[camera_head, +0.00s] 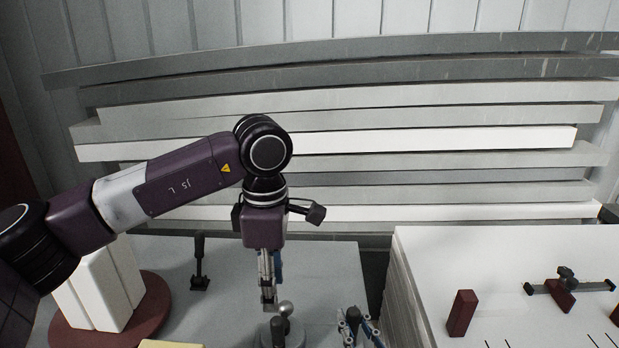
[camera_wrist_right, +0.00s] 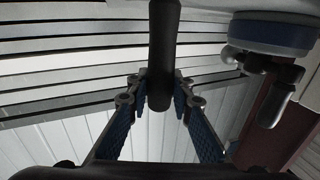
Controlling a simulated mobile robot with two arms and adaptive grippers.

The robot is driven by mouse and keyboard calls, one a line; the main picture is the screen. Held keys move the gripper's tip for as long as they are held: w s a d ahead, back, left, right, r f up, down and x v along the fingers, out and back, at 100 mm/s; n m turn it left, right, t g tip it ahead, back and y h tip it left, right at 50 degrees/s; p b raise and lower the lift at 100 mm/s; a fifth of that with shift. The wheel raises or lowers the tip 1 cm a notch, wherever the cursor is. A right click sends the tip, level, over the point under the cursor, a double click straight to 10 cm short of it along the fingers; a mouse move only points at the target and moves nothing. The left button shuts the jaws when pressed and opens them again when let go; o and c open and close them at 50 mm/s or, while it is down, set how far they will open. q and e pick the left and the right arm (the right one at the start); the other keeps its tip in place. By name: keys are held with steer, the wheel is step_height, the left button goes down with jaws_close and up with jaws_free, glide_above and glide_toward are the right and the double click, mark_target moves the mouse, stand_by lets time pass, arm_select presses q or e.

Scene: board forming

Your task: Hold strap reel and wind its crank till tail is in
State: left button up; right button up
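The reel appears as a grey round body (camera_head: 262,335) at the bottom middle of the head view, with a silver ball and a dark knob on top. My left gripper (camera_head: 269,303) points straight down just above it, its fingertips beside the silver ball; its fingers are seen nearly edge-on, so contact is unclear. My right gripper (camera_head: 356,326) is right of the reel, partly cut off. In the right wrist view a black handle (camera_wrist_right: 163,50) stands between the fingers of my right gripper (camera_wrist_right: 161,95); whether they press on it is unclear. No strap tail can be made out.
A small black upright tool (camera_head: 199,265) stands on the grey table (camera_head: 335,265), left of my left gripper. White blocks (camera_head: 105,290) sit on a red round base at left. A white board stack (camera_head: 420,265) at right carries a dark red block (camera_head: 461,313). Long boards fill the back.

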arm_select(q)
steer(key=shift+w, duration=0.1)
arm_select(e)
steer(key=o, duration=0.4)
steer(key=shift+w, duration=0.1)
steer(key=shift+o, duration=0.2)
steer(key=v, duration=1.2)
arm_select(q)
steer(key=shift+f, duration=0.1)
arm_select(e)
steer(key=shift+d, duration=0.1)
